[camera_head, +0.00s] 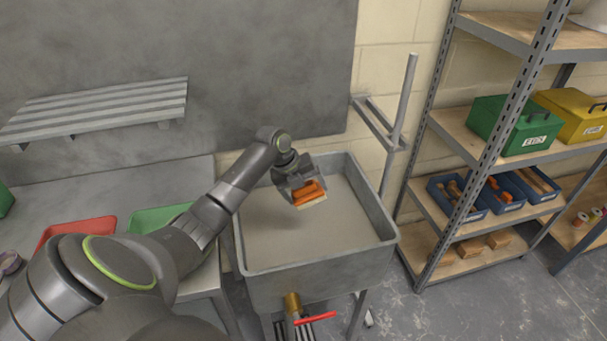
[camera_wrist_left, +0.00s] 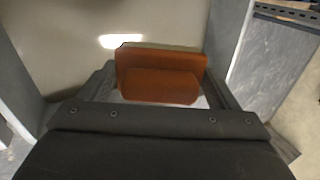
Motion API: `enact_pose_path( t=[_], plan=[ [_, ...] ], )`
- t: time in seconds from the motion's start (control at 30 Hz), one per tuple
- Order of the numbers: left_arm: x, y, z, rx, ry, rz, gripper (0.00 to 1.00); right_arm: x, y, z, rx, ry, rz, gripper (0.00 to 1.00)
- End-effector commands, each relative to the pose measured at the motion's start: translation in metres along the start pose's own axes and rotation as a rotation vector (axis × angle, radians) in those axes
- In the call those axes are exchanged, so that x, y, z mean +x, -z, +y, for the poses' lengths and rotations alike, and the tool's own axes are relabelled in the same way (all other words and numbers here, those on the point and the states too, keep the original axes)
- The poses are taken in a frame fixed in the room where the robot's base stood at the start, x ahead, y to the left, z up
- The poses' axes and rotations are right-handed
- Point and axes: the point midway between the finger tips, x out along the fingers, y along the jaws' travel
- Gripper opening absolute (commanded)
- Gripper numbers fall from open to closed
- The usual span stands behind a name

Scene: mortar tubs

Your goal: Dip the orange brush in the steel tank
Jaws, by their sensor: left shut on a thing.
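The orange brush (camera_head: 308,191), with pale bristles on its lower edge, is held in my left gripper (camera_head: 300,186), which is shut on it. The brush's orange body also shows in the left wrist view (camera_wrist_left: 160,75), between the fingers. The steel tank (camera_head: 250,267) stands on legs and holds a flat grey-beige fill. The gripper and brush are over the tank's opening. I cannot tell exactly how far the bristles are from the fill. My right gripper is not in view.
A grey bench at left carries a red tray (camera_head: 75,229) and a green tray (camera_head: 158,218). A metal shelf rack at right holds a green box (camera_head: 515,125), a yellow box (camera_head: 575,115) and blue bins (camera_head: 457,194). A brass valve with a red handle (camera_head: 315,319) sticks out below the tank.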

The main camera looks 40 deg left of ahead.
Motion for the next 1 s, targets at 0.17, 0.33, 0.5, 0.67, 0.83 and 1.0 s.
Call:
enact_pose_path(
  t=[0.17,0.33,0.5,0.67,0.83,1.0],
  plan=[
    [-0.014,-0.018,-0.004,-0.070,0.085,-0.018,0.65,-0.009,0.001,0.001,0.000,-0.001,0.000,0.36],
    [-0.008,-0.019,-0.002,-0.076,0.094,-0.020,0.65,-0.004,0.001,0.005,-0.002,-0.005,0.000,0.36],
    [0.003,-0.018,0.003,-0.075,0.092,-0.019,0.65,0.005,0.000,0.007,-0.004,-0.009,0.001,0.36],
    [0.018,-0.018,0.009,-0.074,0.091,-0.019,0.65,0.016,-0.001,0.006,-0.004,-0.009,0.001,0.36],
    [0.034,-0.018,0.016,-0.073,0.091,-0.020,0.65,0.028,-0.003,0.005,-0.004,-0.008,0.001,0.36],
    [0.050,-0.018,0.023,-0.073,0.091,-0.021,0.65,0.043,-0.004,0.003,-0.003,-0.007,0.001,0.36]
  ],
)
